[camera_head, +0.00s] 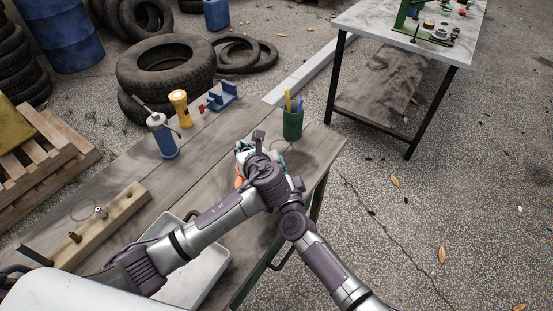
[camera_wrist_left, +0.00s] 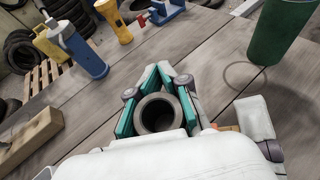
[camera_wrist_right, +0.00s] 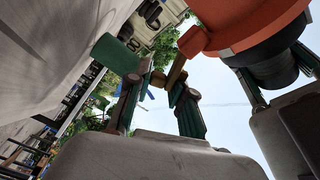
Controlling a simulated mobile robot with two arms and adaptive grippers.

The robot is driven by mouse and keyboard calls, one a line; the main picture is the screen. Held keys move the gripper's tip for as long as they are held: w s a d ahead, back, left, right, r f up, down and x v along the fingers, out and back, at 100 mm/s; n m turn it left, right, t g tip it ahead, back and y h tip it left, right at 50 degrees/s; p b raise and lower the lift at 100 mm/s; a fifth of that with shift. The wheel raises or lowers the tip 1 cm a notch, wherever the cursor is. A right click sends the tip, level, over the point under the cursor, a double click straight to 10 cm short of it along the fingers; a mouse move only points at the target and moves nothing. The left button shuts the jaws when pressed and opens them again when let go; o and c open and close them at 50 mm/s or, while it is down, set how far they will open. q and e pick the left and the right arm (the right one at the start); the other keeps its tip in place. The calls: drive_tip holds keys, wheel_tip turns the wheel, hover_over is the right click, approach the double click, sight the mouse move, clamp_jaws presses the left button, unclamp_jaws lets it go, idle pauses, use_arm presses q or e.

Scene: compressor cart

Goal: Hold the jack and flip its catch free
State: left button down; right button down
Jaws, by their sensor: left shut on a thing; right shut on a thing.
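The jack shows as an orange body (camera_wrist_right: 245,25) with a dark cylindrical end, in the right wrist view. In the left wrist view its dark hollow round end (camera_wrist_left: 157,113) sits between the teal-padded fingers of my left gripper (camera_wrist_left: 158,90), which is shut on it. My right gripper (camera_wrist_right: 160,88) is beside the orange body, its fingers closed around a small brownish tab (camera_wrist_right: 177,73), seemingly the catch; the exact contact is partly hidden. In the head view both grippers meet above the bench, where only a bit of orange (camera_head: 239,181) shows past my arms.
A green cup with pens (camera_head: 292,125) stands close beyond the grippers. A blue canister (camera_head: 162,138), a yellow torch (camera_head: 180,108) and a blue vise-like holder (camera_head: 222,96) stand further back. A pale tray (camera_head: 212,263) and a wooden block with pegs (camera_head: 100,225) lie nearer.

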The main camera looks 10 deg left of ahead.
drive_tip(key=shift+d+f+m, duration=0.2)
drive_tip(key=shift+f+m, duration=0.4)
use_arm(q)
drive_tip(key=shift+d, duration=0.1)
use_arm(e)
drive_tip(key=shift+f, duration=0.1)
drive_tip(key=c, duration=1.2)
unclamp_jaws()
drive_tip(key=shift+o, duration=0.2)
drive_tip(key=shift+r, duration=0.25)
drive_tip(key=v, duration=1.2)
